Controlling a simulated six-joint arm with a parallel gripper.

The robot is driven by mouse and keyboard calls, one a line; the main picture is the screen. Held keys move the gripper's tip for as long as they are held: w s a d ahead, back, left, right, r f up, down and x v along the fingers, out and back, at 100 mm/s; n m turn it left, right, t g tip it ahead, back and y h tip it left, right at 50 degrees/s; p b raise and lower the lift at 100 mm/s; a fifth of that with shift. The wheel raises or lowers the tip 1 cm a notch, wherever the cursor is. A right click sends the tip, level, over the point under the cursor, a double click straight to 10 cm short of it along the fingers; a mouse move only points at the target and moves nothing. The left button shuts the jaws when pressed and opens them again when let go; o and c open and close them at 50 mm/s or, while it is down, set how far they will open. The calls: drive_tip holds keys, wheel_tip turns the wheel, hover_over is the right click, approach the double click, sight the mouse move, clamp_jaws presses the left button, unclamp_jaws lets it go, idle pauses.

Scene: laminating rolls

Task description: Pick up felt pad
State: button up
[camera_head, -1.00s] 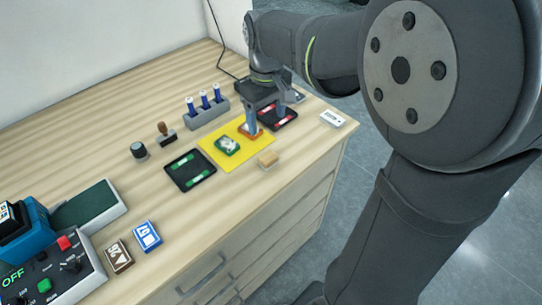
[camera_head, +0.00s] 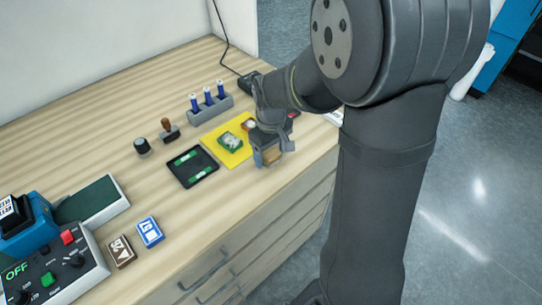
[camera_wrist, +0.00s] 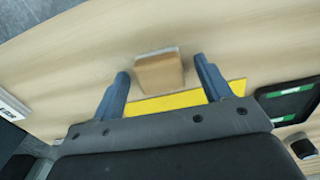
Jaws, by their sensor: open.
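The felt pad, a small tan block with a pale edge, lies near the table's front edge; it shows in the wrist view (camera_wrist: 158,72) and, partly hidden by my gripper, in the head view (camera_head: 272,156). My gripper (camera_head: 271,161) is at the pad, beside the yellow sheet. In the wrist view my gripper (camera_wrist: 163,68) is open, with one finger on each side of the pad and gaps on both sides. I cannot tell how far above the table the fingertips are.
A yellow sheet (camera_head: 238,160) with a green item (camera_head: 230,141) and an orange one lies just behind. A black tray (camera_head: 184,177) is left of it, a rack of blue pens (camera_head: 209,112) farther back.

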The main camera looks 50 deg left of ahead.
sight(274, 154)
drive_tip(key=shift+f, duration=0.1)
drive_tip(key=shift+c, duration=0.4)
drive_tip(key=c, duration=1)
drive_tip(key=shift+r, duration=0.5)
drive_tip(key=r, duration=0.3)
drive_tip(key=shift+w+d+r, duration=0.25)
drive_tip(key=shift+d+r, duration=0.1)
drive_tip(key=shift+r, duration=0.05)
drive_tip(key=w+d+r, duration=0.5)
drive_tip(key=d+r, duration=0.1)
drive_tip(key=d, duration=0.3)
drive_tip(key=shift+w+d+r, duration=0.15)
drive_tip(key=shift+w, duration=0.1)
